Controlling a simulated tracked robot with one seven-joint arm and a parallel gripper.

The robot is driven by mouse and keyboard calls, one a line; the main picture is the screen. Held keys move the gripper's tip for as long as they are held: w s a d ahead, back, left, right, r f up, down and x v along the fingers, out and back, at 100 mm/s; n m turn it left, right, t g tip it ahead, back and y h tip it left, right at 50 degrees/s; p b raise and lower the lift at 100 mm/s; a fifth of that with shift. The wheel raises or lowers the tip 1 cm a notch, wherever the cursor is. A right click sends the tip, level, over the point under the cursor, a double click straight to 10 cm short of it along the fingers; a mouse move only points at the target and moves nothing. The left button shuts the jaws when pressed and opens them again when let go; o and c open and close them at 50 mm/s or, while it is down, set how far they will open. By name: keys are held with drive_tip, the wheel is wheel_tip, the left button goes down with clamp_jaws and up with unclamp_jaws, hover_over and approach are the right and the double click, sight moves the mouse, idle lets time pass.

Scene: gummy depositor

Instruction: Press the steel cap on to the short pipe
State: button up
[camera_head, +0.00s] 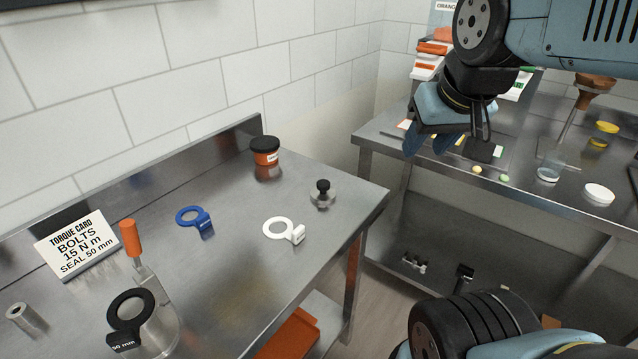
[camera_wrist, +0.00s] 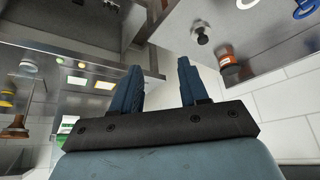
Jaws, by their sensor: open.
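A steel cap with a black knob (camera_head: 322,195) sits on the left steel bench near its right end. It also shows in the wrist view (camera_wrist: 202,36), beyond my fingertips. A short steel tube (camera_head: 27,320) with an open end is at the lower left of that bench; I cannot tell for certain that it is the short pipe. My gripper (camera_head: 430,147) hangs in the air near the front edge of the right bench, apart from the cap and to its right. In the wrist view my gripper (camera_wrist: 158,72) is open with nothing between its two fingers.
On the left bench are a white ring (camera_head: 278,230), a blue ring (camera_head: 190,217), a black ring (camera_head: 126,310), an orange-handled tool (camera_head: 130,238), an orange jar (camera_head: 265,158) and a torque card (camera_head: 77,246). The right bench (camera_head: 520,200) holds several small items. A gap separates the benches.

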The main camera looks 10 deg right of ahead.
drive_tip(key=o, duration=0.3)
drive_tip(key=shift+w+a, duration=0.15)
drive_tip(key=shift+w, duration=0.1)
drive_tip(key=o, duration=0.7)
drive_tip(key=shift+n+g, duration=0.9)
drive_tip(key=w, duration=0.2)
drive_tip(key=w+a, duration=0.1)
drive_tip(key=w, duration=0.1)
drive_tip(key=w+a, duration=0.1)
drive_tip(key=w, duration=0.2)
drive_tip(key=shift+a+f, duration=0.2)
drive_tip(key=shift+f, duration=0.1)
drive_tip(key=n+g, duration=0.4)
hover_over(324, 183)
wheel_tip(324, 183, down, 10)
wheel_tip(324, 183, down, 8)
drive_tip(key=shift+s+d+f, duration=0.1)
drive_tip(key=shift+w+f, duration=0.2)
drive_tip(key=shift+f, duration=2.4)
